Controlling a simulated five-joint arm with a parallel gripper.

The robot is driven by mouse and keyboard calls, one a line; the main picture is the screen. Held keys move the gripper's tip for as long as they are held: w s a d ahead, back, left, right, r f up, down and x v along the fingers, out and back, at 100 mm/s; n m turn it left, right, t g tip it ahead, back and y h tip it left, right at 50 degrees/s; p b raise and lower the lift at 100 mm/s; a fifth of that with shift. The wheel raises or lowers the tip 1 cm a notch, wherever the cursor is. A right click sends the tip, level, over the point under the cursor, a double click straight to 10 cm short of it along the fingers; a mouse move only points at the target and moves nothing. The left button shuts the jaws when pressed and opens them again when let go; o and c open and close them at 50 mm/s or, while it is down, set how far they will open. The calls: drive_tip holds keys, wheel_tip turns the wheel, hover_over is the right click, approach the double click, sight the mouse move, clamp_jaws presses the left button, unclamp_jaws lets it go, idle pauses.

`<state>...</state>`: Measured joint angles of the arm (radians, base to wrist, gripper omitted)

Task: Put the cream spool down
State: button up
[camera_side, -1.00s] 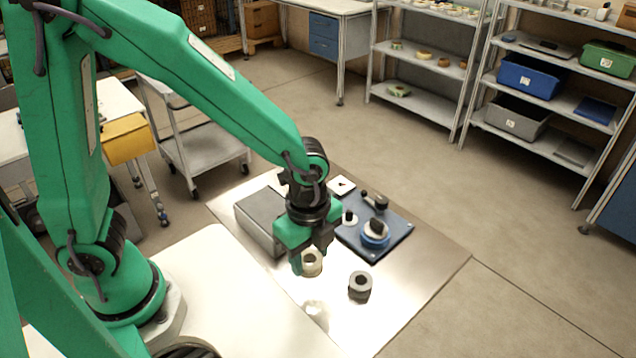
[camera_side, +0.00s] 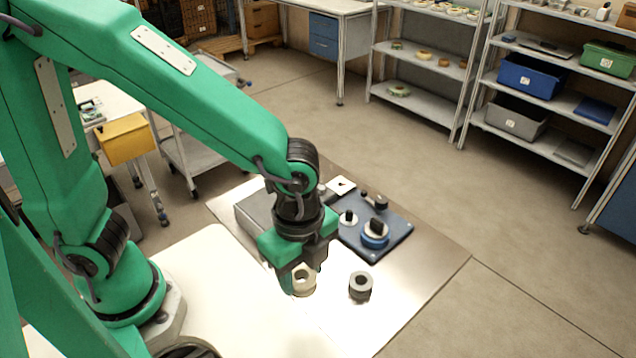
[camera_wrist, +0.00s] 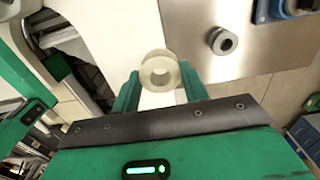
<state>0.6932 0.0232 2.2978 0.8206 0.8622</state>
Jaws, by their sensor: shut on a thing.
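The cream spool (camera_side: 304,281) is a short ring with a hole, held between the fingertips of my gripper (camera_side: 303,272). In the wrist view the cream spool (camera_wrist: 160,72) sits between the two green fingers of my gripper (camera_wrist: 160,88), with its hole facing the camera. My gripper is shut on it. In the side view the spool is near the left edge of the shiny metal plate (camera_side: 420,275). I cannot tell whether its underside touches the plate.
A grey spool (camera_side: 360,286) stands on the plate, right of the cream one. Behind are a blue board (camera_side: 388,247) with a blue-ringed part (camera_side: 375,236) and a metal box (camera_side: 250,218). The plate's right side is bare.

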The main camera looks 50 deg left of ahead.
drive_tip(key=shift+w, duration=0.15)
drive_tip(key=w+r, duration=0.3)
drive_tip(key=w, duration=0.5)
hover_over(349, 210)
wheel_tip(349, 210, down, 5)
drive_tip(key=shift+r, duration=0.1)
drive_tip(key=shift+f, duration=2.05)
drive_tip(key=shift+f, duration=0.6)
drive_tip(key=o, duration=1)
